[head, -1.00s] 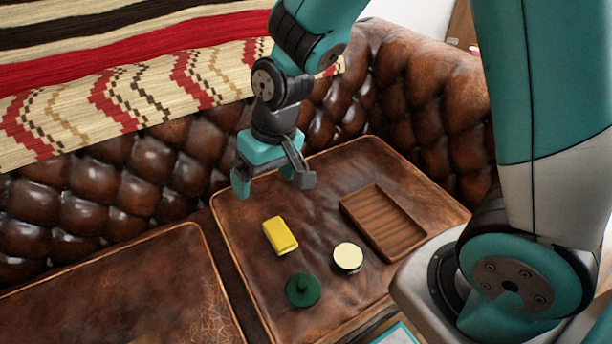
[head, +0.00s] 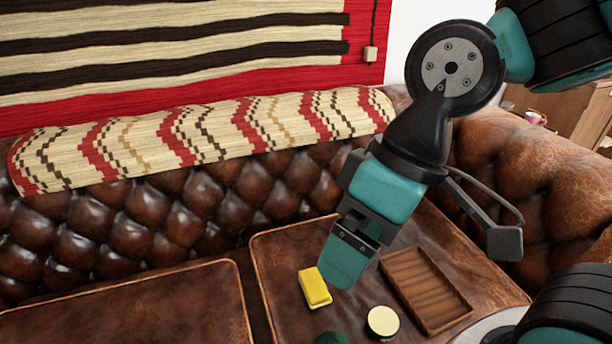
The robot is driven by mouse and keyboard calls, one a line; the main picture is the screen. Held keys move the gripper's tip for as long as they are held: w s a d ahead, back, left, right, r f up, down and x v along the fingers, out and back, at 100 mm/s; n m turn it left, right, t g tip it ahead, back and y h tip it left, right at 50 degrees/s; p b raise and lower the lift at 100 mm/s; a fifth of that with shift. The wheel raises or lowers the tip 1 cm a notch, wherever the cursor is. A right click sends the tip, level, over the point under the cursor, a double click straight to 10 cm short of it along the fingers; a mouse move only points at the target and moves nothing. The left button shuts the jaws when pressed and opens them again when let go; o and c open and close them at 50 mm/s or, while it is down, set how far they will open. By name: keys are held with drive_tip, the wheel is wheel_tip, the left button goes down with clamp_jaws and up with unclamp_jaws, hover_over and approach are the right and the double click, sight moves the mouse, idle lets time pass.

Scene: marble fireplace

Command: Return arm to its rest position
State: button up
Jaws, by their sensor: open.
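My gripper (head: 425,255) is in the head view, held in the air above the right leather cushion and in front of the sofa back. Its jaws are wide apart with nothing between them. One teal finger hangs down left of the wooden tray, and the other finger is at the right. My arm bends at a dark round joint above the gripper and runs off the upper right of the picture. The sofa seat lies below the gripper, apart from it.
On the right cushion (head: 277,262) are a yellow block (head: 315,288), a round cream-topped item (head: 382,322), a green item (head: 331,339) cut by the lower edge, and a ribbed wooden tray (head: 428,288). The left cushion (head: 130,308) is clear. The tufted sofa back (head: 240,195) carries a patterned blanket (head: 215,130).

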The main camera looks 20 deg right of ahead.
wheel_tip(320, 180, up, 18)
drive_tip(key=p, duration=1.7)
drive_tip(key=shift+o, duration=0.5)
